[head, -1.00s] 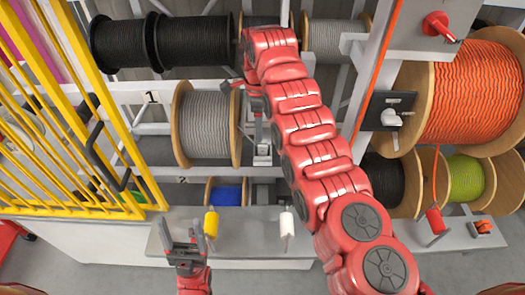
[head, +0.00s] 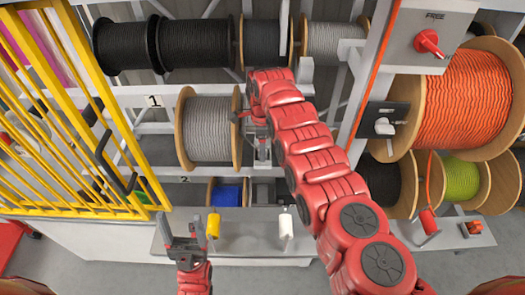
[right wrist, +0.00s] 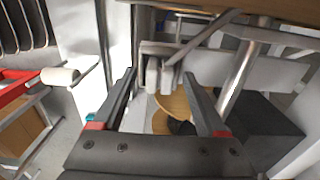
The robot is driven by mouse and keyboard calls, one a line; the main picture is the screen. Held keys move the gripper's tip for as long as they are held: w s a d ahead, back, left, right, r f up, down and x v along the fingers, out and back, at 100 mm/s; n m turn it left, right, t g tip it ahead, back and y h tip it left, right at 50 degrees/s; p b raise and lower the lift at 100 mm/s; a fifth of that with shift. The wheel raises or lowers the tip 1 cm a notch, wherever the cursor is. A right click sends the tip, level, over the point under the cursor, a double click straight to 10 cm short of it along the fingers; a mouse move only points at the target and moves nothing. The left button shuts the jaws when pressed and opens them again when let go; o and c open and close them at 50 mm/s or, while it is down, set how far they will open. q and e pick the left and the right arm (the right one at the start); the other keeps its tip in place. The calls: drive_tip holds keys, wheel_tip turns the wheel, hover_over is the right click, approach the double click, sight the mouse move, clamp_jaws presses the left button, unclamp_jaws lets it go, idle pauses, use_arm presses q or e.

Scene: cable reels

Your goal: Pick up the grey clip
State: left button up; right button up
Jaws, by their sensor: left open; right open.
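A light grey piece with prongs, probably the grey clip (right wrist: 152,72), shows in the right wrist view, ahead of and between my right gripper's fingertips. My right gripper (right wrist: 159,76) is open, and I see no contact with the piece. In the head view my right gripper (head: 254,124) is beside the grey cable reel, near a grey bracket (head: 262,153); the arm partly hides this area. I cannot tell the clip from the bracket there. My left gripper (head: 182,224) is open and empty, low in the head view, left of the yellow handle.
A grey cable reel (head: 208,130) sits close left of my right gripper. A yellow handle (head: 213,225) and a white handle (head: 286,226) stand at the grey ledge (head: 250,240). A yellow fence (head: 75,120) is at left. The orange reel (head: 468,100) is at right.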

clamp_jaws()
idle(0.3)
drive_tip(key=shift+d+r, duration=0.1)
